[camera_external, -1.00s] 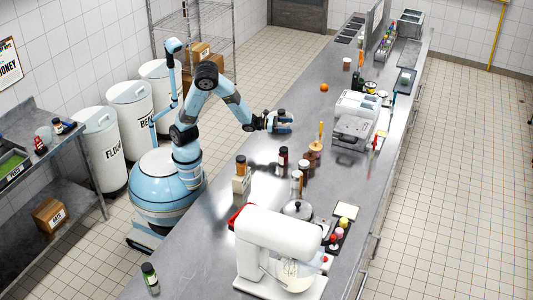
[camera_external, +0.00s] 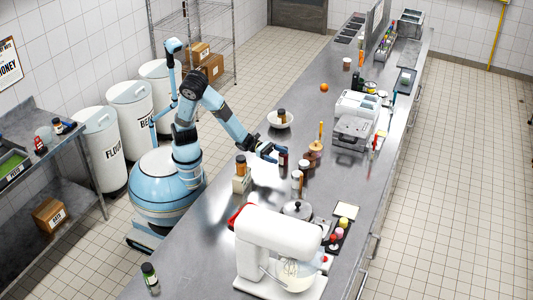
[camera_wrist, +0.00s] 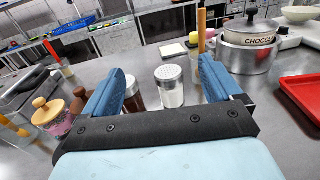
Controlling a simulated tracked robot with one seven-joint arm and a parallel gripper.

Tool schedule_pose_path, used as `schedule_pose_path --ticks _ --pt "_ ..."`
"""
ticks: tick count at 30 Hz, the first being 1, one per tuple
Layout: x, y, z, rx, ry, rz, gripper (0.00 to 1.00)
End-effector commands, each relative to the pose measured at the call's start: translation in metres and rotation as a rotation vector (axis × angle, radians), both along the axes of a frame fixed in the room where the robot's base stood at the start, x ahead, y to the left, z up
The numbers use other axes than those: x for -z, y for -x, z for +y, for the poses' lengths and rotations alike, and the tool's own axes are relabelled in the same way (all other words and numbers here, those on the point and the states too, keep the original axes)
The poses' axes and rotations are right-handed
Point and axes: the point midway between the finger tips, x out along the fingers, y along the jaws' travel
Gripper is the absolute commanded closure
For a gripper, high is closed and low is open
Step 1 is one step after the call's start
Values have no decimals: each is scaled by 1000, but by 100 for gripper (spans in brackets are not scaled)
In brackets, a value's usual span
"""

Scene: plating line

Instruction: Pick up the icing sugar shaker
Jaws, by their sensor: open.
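The icing sugar shaker, a clear jar of white powder with a perforated metal lid, stands upright on the steel counter (camera_external: 205,245). In the wrist view the shaker (camera_wrist: 170,88) shows ahead, between my two blue fingers; in the external view the shaker (camera_external: 296,183) is small, near the middle of the counter. My gripper (camera_wrist: 162,68) is open and empty. In the external view my gripper (camera_external: 278,152) is up and to the left of the shaker, apart from it. A brown-filled shaker (camera_wrist: 134,97) stands just left of it, partly hidden by my left finger.
A cork-topped jar (camera_wrist: 52,115) is at left. A dark jar (camera_external: 283,160) is close to my gripper. The white mixer (camera_external: 280,240) stands at the front.

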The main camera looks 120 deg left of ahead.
Motion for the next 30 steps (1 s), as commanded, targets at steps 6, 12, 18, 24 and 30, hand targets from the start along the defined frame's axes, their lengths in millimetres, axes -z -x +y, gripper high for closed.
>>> schedule_pose_path --ticks 6,12,18,24,30 --pt "25 0 1 -1 -2 3 8" --pt "55 0 1 -1 -2 4 8" --pt "83 0 1 -1 -2 2 8" --pt "91 -7 -1 1 0 0 8" --pt "90 -39 -6 0 0 -3 8"
